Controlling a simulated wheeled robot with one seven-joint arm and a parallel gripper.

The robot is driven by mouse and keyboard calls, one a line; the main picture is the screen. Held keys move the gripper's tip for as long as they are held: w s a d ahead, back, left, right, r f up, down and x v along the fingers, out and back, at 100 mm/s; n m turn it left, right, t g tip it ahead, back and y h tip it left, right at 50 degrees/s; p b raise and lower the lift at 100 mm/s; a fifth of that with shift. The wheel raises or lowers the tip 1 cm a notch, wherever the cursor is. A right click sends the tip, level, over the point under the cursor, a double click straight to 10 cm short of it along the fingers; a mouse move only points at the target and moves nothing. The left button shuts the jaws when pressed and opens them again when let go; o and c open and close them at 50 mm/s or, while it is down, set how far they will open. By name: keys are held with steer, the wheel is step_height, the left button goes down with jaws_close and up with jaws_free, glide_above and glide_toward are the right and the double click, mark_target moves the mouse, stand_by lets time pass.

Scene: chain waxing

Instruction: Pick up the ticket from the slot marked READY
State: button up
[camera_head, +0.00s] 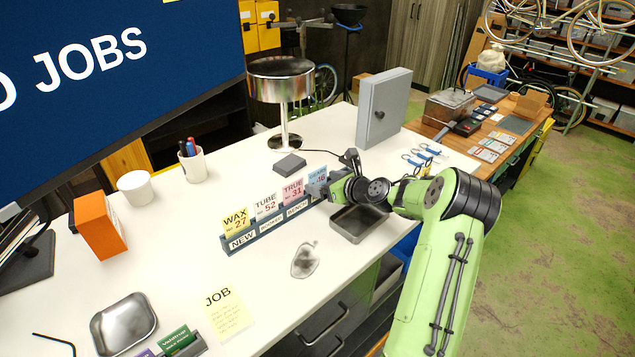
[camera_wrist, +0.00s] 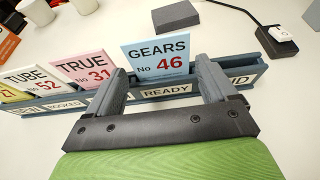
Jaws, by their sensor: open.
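The blue GEARS No 46 ticket (camera_wrist: 157,57) stands upright in the rack slot marked READY (camera_wrist: 166,93). In the head view the same ticket (camera_head: 318,174) shows near the right end of the grey ticket rack (camera_head: 258,240), partly behind my gripper (camera_head: 321,187). In the wrist view my gripper (camera_wrist: 164,75) is open, one finger to each side of the ticket's lower part. I cannot tell whether either finger touches it.
The pink TRUE 31 ticket (camera_wrist: 84,68), white TUBE 52 ticket (camera_wrist: 35,80) and yellow WAX 27 ticket (camera_head: 236,220) stand left along the rack. A metal tray (camera_head: 358,224) lies beside the rack. A grey block (camera_wrist: 176,17) lies behind it.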

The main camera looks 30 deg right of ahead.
steer(key=shift+x, duration=0.75)
steer(key=shift+s+d, duration=0.1)
steer(key=shift+s, duration=0.05)
steer(key=shift+c, duration=0.6)
steer(key=c, duration=0.7)
steer(key=shift+r, duration=0.15)
